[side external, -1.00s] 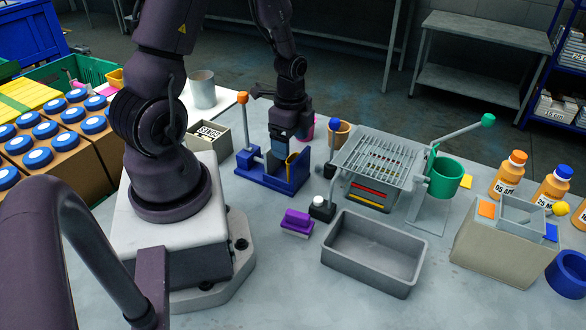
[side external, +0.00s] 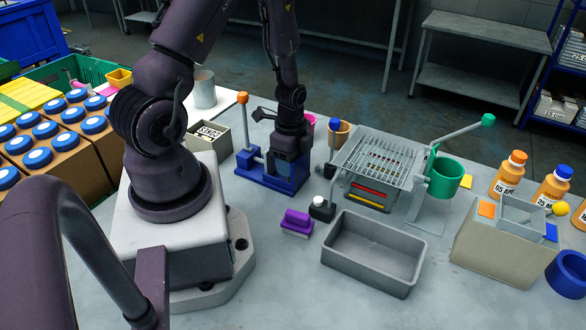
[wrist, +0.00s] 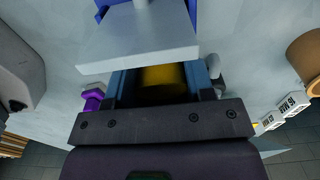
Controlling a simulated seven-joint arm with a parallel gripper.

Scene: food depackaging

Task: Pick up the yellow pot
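My gripper (side external: 287,170) points down into the blue fixture (side external: 258,183) on the table. It hides the inside of the fixture in the side view. In the wrist view, a yellow pot (wrist: 162,80) lies between the two blue fingers of my gripper (wrist: 160,88). The fingers are wide apart, one on each side of the pot. I cannot tell whether they touch it. Only part of the pot shows; a light grey plate-like part (wrist: 138,42) and the gripper body cover the rest.
The fixture has an orange-topped post (side external: 242,98) on its left. A brown cup (side external: 339,135) and a metal grate unit (side external: 375,160) stand to its right. A purple block (side external: 297,221) and an empty grey bin (side external: 345,257) are in front. Another yellow tub (side external: 118,77) is at back left.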

